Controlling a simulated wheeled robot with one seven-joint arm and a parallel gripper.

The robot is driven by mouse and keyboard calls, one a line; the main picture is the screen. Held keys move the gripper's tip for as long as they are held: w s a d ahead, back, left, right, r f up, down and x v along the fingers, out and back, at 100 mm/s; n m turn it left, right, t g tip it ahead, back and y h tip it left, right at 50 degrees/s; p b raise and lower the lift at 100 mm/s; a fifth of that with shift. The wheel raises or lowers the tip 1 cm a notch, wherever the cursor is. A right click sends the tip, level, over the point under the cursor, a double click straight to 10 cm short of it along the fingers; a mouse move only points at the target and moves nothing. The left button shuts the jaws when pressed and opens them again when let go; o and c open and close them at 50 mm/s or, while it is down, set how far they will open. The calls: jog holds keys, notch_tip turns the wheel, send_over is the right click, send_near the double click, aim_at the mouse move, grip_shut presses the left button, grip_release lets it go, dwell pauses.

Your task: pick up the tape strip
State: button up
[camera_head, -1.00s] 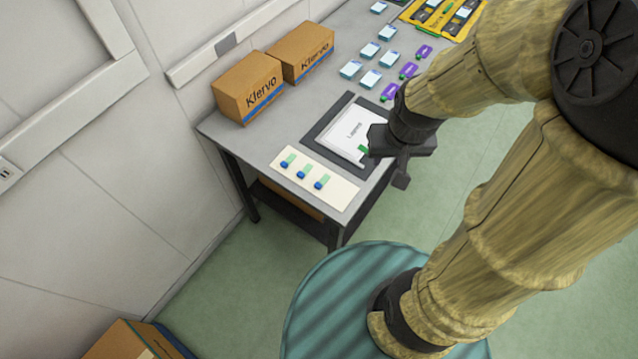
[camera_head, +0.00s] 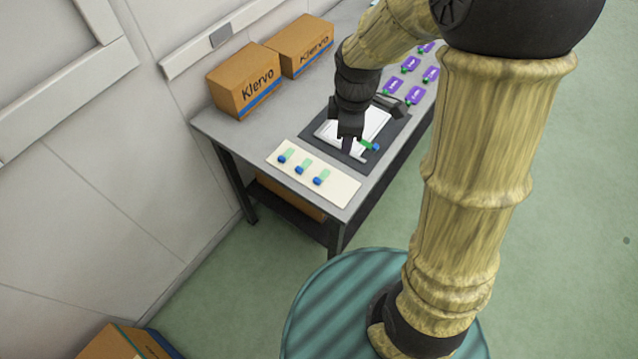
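Several tape strips show, each green with a blue end. Three lie on a cream card at the table's near end: the left strip (camera_head: 287,155), the middle strip (camera_head: 302,168) and the right strip (camera_head: 321,179). Another tape strip (camera_head: 369,146) shows at the lower right edge of a white sheet (camera_head: 376,123) on a dark mat (camera_head: 392,133). My gripper (camera_head: 349,138) is over the sheet, just left of that strip, and covers part of the sheet. I cannot tell its finger opening or whether it touches anything.
The cream card (camera_head: 341,190) lies at the table's front edge. Two brown boxes, a near box (camera_head: 237,92) and a far box (camera_head: 300,42), stand along the wall side. Purple labelled items (camera_head: 411,64) lie beyond the mat. My arm hides the table's far part.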

jog(key=w+a+f+n+g+b, duration=0.1)
jog(key=w+a+f+n+b, duration=0.2)
jog(key=a+f+n, duration=0.3)
jog(key=w+a+n, duration=0.1)
jog(key=n, duration=0.4)
jog(key=shift+w+n+b, duration=0.15)
jog(key=shift+n+b, duration=0.15)
jog(key=shift+n, duration=0.1)
jog(key=shift+f, duration=0.1)
